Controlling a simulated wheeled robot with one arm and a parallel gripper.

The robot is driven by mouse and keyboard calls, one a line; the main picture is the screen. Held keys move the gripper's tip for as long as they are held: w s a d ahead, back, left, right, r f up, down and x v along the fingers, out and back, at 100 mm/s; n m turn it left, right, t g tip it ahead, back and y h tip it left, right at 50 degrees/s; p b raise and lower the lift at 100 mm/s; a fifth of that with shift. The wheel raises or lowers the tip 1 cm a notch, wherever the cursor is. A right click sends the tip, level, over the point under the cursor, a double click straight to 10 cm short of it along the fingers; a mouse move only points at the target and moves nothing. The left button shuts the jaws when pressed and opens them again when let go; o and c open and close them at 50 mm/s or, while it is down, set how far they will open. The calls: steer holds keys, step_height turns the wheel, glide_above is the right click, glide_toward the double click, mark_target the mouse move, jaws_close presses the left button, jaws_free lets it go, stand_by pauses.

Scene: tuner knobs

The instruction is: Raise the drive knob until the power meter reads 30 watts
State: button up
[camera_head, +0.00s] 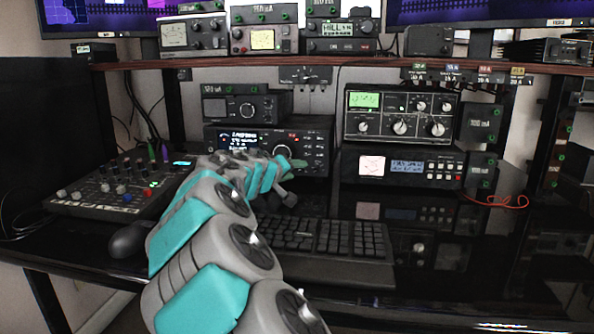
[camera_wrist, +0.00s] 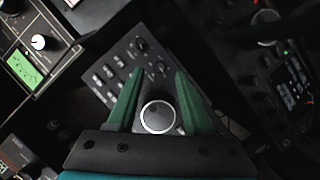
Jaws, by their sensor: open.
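The black transceiver (camera_head: 316,135) sits on the desk, with a lit display and a large silver-ringed knob (camera_head: 283,154). My gripper (camera_head: 298,164) is at the right part of its front, partly hidden by my arm. In the wrist view my gripper (camera_wrist: 160,73) is open, with green fingers either side of a silver-ringed knob (camera_wrist: 157,117); I cannot tell whether they touch it. Smaller knobs and buttons show on the panel (camera_wrist: 120,75) by the fingertips. A green-lit meter (camera_head: 364,100) is on the tuner at right; its reading is too small. I see no readable drive label.
A keyboard (camera_head: 320,240) lies on the desk below my gripper, and a mouse (camera_head: 128,240) is at left. A mixer (camera_head: 110,190) stands left of my arm. A unit with a white screen (camera_head: 405,168) sits under the tuner (camera_head: 440,113). A shelf (camera_head: 300,72) runs above.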

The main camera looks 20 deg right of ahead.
steer(key=shift+x, duration=1.25)
jaws_close()
